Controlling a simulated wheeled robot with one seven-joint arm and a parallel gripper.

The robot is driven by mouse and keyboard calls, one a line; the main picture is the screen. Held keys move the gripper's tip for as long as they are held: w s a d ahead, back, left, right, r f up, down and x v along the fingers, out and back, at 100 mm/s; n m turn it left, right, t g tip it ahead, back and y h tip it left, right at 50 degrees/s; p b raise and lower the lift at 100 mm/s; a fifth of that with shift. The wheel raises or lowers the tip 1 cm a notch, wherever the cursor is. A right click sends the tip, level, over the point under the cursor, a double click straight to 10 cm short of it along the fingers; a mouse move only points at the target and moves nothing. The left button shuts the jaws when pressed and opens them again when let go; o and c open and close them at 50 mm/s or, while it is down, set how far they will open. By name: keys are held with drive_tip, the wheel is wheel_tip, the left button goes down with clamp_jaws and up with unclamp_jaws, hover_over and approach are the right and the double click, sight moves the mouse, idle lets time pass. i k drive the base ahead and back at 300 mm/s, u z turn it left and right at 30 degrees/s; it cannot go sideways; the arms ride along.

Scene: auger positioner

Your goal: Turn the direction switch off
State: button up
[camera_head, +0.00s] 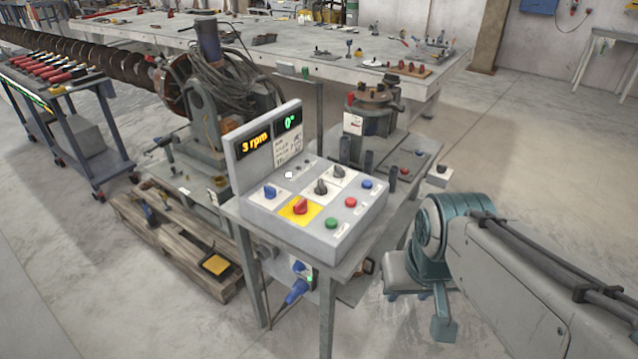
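The control box (290,226) stands on a small metal table. Its sloping panel carries a blue rotary switch (270,192), a red rotary switch (300,206) on a yellow plate, and two dark rotary switches, one nearer (321,187) and one farther (339,171). Labels are too small to read, so I cannot tell which is the direction switch or its setting. The upright display (256,141) reads "3 rpm" and a green "0°". My arm comes in from the lower right, folded at a teal joint beside the table, apart from the panel. I cannot make out fingertips.
Green (331,222), red (350,202) and blue (367,184) push buttons line the panel's right side. A long workbench (290,52) is behind.

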sight(320, 189)
drive_tip(key=u, duration=0.3)
drive_tip(key=i, duration=1)
